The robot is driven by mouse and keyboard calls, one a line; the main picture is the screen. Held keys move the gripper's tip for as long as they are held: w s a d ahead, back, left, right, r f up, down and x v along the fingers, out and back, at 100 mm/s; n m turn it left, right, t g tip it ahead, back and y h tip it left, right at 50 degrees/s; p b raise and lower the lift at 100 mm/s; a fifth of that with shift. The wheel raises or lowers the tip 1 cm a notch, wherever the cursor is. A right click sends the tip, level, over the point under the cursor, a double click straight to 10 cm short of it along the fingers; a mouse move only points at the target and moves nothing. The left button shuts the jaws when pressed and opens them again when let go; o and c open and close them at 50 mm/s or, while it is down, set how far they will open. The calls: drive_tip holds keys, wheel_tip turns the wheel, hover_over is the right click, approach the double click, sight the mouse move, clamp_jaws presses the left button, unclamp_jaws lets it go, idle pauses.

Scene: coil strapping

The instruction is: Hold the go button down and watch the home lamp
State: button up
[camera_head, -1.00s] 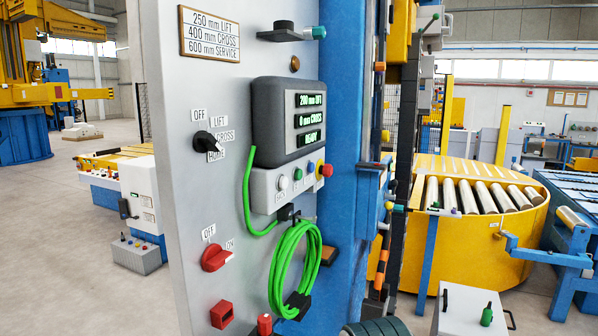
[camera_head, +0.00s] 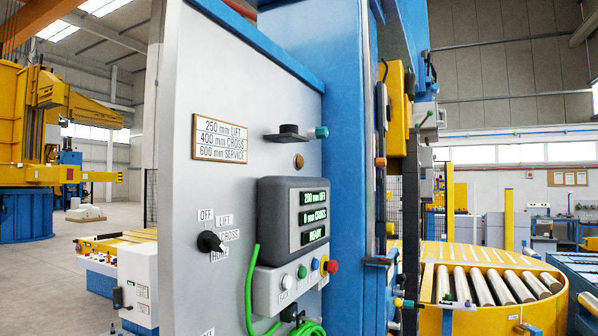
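The grey control panel (camera_head: 190,90) fills the middle left. Its dark display box (camera_head: 268,215) shows green lines that seem to read 200 mm LIFT, 0 mm CROSS and READY. A black selector (camera_head: 210,242) points toward HOME. A small brown round fitting (camera_head: 298,161) is above the display; I cannot tell whether it is the home lamp. My gripper is out of view.
A green cable (camera_head: 251,290) hangs beside the display and runs below the strip. A black bracket with a teal end (camera_head: 300,133) sticks out above the display. A blue column (camera_head: 345,130) stands right of the panel. A yellow roller turntable (camera_head: 455,255) is farther right.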

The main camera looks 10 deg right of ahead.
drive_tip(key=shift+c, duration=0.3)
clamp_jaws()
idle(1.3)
